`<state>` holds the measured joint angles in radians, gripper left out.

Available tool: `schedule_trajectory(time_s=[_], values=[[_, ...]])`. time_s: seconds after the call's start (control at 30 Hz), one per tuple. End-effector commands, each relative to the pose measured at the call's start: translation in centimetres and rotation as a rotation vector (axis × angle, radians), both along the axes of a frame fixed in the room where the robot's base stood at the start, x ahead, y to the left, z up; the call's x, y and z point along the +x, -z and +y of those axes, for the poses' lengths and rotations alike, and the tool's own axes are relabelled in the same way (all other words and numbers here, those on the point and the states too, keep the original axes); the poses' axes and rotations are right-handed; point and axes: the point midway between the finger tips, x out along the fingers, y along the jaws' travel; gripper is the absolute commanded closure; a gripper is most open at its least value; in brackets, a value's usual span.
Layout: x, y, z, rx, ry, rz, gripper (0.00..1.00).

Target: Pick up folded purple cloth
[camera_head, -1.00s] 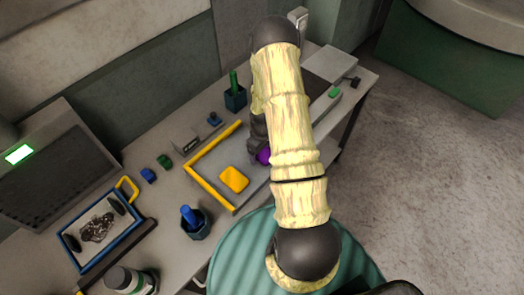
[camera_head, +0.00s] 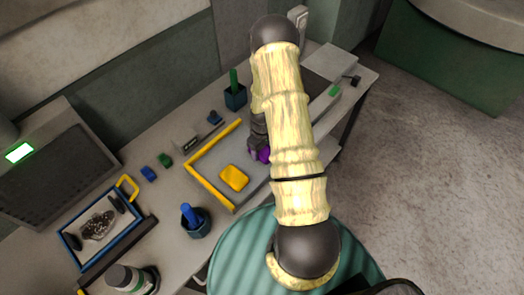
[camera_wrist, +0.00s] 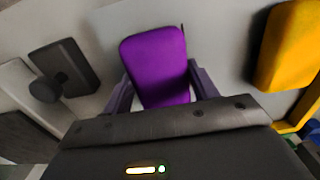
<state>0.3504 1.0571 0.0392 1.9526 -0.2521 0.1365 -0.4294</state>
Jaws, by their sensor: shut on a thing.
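The folded purple cloth (camera_wrist: 158,66) lies between the two fingers of my gripper (camera_wrist: 160,92) in the wrist view. My gripper is shut on it, with one finger at each side. In the head view only a bit of the purple cloth (camera_head: 265,155) shows beside the dark gripper (camera_head: 256,150), and my arm hides the rest. Whether the cloth touches the grey surface below is hard to tell.
A folded yellow cloth (camera_head: 233,178) lies left of the gripper, inside a yellow-edged tray (camera_head: 212,188). Blue holders with a green handle (camera_head: 234,80) and a blue handle (camera_head: 190,216) stand nearby. A blue-framed tray (camera_head: 75,262) is at lower left.

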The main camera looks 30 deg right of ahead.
Motion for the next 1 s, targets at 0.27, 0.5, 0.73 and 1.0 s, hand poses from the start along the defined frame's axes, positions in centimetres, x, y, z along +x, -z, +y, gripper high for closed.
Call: schedule_trajectory(time_s=[0.27,0.5,0.73,1.0], values=[[0.1,-0.6,0.0,0.000,0.000,-0.002,0.64],[0.1,-3.4,0.0,-0.001,0.000,-0.004,0.64],[0.1,-7.2,0.0,-0.001,0.000,-0.005,0.64],[0.0,-9.8,0.0,-0.001,0.000,-0.001,0.64]])
